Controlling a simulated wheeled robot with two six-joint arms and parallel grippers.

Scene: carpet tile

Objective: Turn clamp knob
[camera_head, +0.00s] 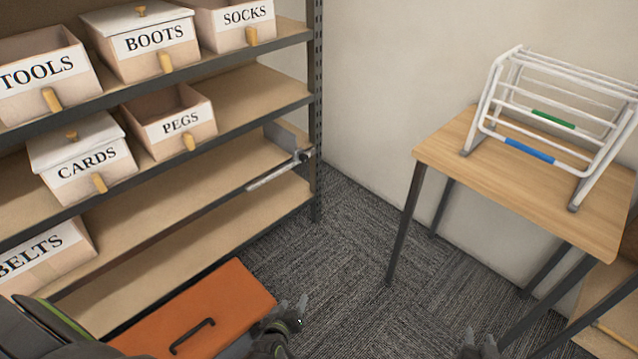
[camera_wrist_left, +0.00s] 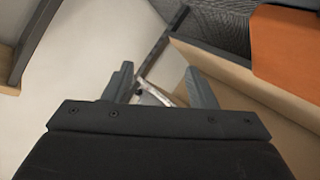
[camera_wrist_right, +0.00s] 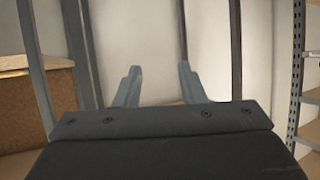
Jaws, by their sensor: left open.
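A dark clamp knob (camera_head: 305,155) sits at the end of a pale metal bar (camera_head: 275,173) at the right end of the lower shelf, near the rack's post. In the left wrist view the knob (camera_wrist_left: 138,91) and the bar show between the fingertips, beyond them. My left gripper (camera_head: 299,308) is open and empty, low in the head view and apart from the knob. My right gripper (camera_head: 480,342) is at the bottom edge of the head view. In the right wrist view its fingers (camera_wrist_right: 158,80) are spread, with nothing between them.
Labelled bins such as PEGS (camera_head: 178,124) and CARDS (camera_head: 80,165) fill the rack's left. An orange box (camera_head: 240,290) with a handle lies below. A wooden table (camera_head: 440,150) bearing a white drying rack (camera_head: 495,90) stands right. Carpet between (camera_head: 345,235) is clear.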

